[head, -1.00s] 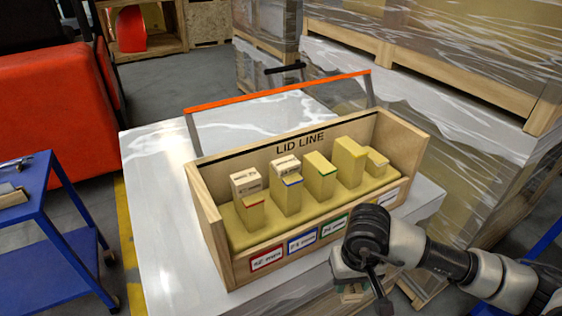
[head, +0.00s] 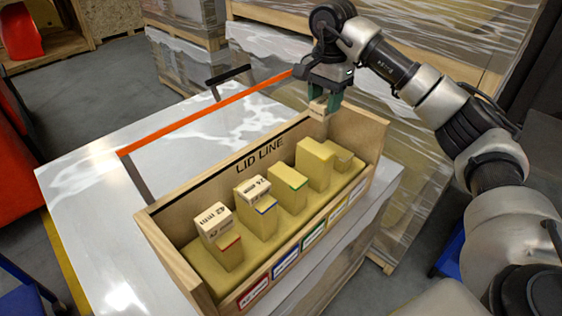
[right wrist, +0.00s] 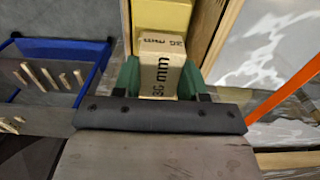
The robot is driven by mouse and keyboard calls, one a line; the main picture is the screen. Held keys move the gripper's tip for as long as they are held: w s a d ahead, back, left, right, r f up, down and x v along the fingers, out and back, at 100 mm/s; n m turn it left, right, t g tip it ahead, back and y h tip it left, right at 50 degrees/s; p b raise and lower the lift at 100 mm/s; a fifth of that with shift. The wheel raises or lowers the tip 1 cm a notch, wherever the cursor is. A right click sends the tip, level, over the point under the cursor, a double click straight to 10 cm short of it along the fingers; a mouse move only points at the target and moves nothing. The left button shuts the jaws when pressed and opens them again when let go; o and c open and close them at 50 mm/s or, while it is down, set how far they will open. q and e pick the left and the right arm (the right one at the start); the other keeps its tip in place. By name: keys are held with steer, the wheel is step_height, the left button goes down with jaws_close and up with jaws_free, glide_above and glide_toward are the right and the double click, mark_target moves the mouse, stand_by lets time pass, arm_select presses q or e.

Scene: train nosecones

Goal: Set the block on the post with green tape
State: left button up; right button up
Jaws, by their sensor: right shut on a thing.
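A light wooden block (head: 318,112) marked with black print is held between the green fingers of my right gripper (head: 324,102). In the right wrist view the block (right wrist: 161,72) reads "36 mm". The gripper is shut on it, above the back right part of the wooden box. The post with green tape (head: 288,190) stands mid-row in the box, its top bare, to the lower left of the held block. My left gripper is not in view.
The "LID LINE" box (head: 165,250) has a raised back wall. Blocks sit on the red-tape post (head: 229,255) and blue-tape post (head: 263,224). A taller post (head: 315,165) stands right of the green one. An orange bar (head: 205,112) runs behind the box.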

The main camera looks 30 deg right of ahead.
steer(key=s+a+f+p, duration=0.1)
steer(key=a+f, duration=0.1)
steer(key=a, duration=0.1)
steer(key=s+a+f+p, duration=0.1)
steer(key=a+f, duration=0.1)
steer(key=a, duration=0.2)
steer(key=s+a+f+p, duration=0.1)
steer(key=a+f, duration=0.1)
steer(key=a, duration=0.1)
steer(key=shift+s+a+f, duration=0.15)
steer(key=shift+s+a, duration=0.2)
steer(key=shift+a, duration=0.05)
step_height(320, 180, down, 4)
steer(key=shift+r+p, duration=0.1)
steer(key=shift+p, duration=0.55)
steer(key=shift+f, duration=0.3)
steer(key=o, duration=0.9)
